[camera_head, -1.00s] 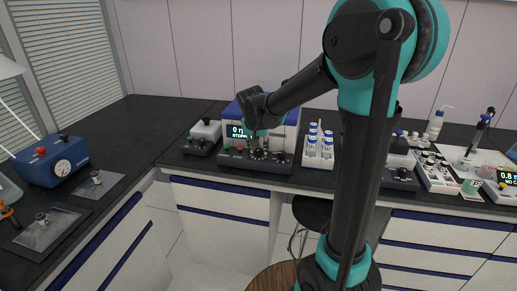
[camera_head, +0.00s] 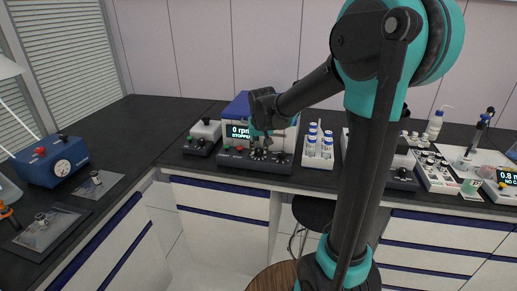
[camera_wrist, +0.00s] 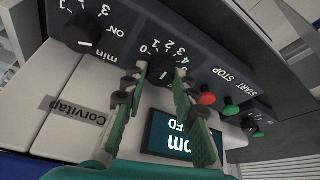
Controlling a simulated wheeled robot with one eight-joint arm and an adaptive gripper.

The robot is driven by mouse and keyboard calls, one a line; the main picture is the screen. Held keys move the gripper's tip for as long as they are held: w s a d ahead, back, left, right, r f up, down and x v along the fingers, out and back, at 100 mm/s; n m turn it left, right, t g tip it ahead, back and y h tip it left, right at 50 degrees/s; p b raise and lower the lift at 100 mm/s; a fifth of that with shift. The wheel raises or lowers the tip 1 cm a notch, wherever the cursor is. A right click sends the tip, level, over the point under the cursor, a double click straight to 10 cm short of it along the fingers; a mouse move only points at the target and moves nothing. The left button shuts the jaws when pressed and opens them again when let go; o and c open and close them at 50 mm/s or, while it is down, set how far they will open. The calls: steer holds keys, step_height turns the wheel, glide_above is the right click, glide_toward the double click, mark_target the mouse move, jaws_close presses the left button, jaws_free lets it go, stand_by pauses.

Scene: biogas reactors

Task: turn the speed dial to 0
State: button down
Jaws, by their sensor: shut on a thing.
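The speed dial is a black round knob (camera_wrist: 161,73) with a numbered scale in the wrist view, where 0 and higher digits can be read. A white mark shows on its face; I cannot tell which number it points to. My gripper (camera_wrist: 161,80) is shut on the knob, one fingertip on each side. In the head view my gripper (camera_head: 260,143) is at the front panel of the blue-and-white device (camera_head: 240,108). The device's display (camera_head: 238,131) reads 0 rpm and STOPPED. It is partly cut off by my fingers in the wrist view (camera_wrist: 170,137).
Red (camera_wrist: 207,99) and green (camera_wrist: 231,111) buttons sit close beside the dial, labelled STOP and START. Another black knob (camera_wrist: 84,35) is on the other side, near ON and min. A rack of blue-capped bottles (camera_head: 318,150) stands right of the device.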

steer(key=n+y, duration=0.1)
steer(key=n, duration=0.3)
steer(key=shift+d+n+g+y, duration=0.1)
steer(key=shift+n+g+y, duration=0.2)
steer(key=shift+n+y, duration=0.1)
stand_by(0.4)
steer(key=c, duration=1.2)
jaws_free()
steer(key=shift+r, duration=0.1)
steer(key=v, duration=1.1)
steer(key=shift+d+r, duration=0.15)
steer(key=shift+r, duration=0.2)
steer(key=shift+s, duration=0.15)
